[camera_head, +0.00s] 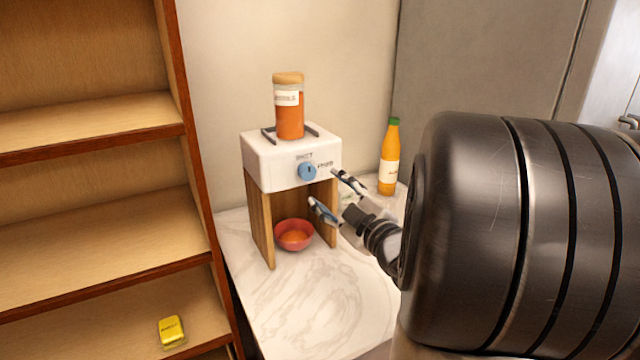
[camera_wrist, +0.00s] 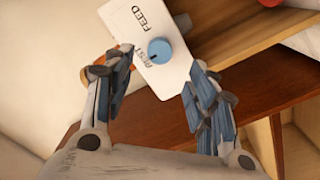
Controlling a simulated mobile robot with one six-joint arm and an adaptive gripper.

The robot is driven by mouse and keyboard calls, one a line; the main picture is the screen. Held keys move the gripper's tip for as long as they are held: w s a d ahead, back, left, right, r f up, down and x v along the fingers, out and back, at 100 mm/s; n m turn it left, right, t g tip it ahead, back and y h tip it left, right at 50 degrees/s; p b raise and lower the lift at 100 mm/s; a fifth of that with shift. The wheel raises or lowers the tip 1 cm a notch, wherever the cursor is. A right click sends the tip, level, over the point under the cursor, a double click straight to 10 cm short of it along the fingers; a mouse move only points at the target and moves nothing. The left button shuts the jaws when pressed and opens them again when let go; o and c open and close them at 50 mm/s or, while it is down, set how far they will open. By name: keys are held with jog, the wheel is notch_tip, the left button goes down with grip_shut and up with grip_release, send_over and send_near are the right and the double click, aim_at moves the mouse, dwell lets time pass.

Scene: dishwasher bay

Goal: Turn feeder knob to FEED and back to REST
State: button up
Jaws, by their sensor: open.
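The feeder (camera_head: 280,170) is a white box on wooden side panels on the marble counter. Its round blue knob (camera_head: 307,171) is on the front face, with printed labels beside it. My gripper (camera_head: 328,195) is open and empty, in front of the feeder, a little right of the knob. In the wrist view my fingers (camera_wrist: 158,85) are spread, with the knob beyond the gap between them, apart from both.
A jar with orange contents (camera_head: 289,108) stands on the feeder. A red bowl (camera_head: 294,235) with orange contents sits underneath. An orange bottle (camera_head: 389,160) stands behind right. Wooden shelves (camera_head: 100,225) at left hold a yellow item (camera_head: 171,331). The front counter (camera_head: 325,300) is clear.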

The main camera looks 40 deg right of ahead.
jog(key=v, duration=0.3)
dwell(0.5)
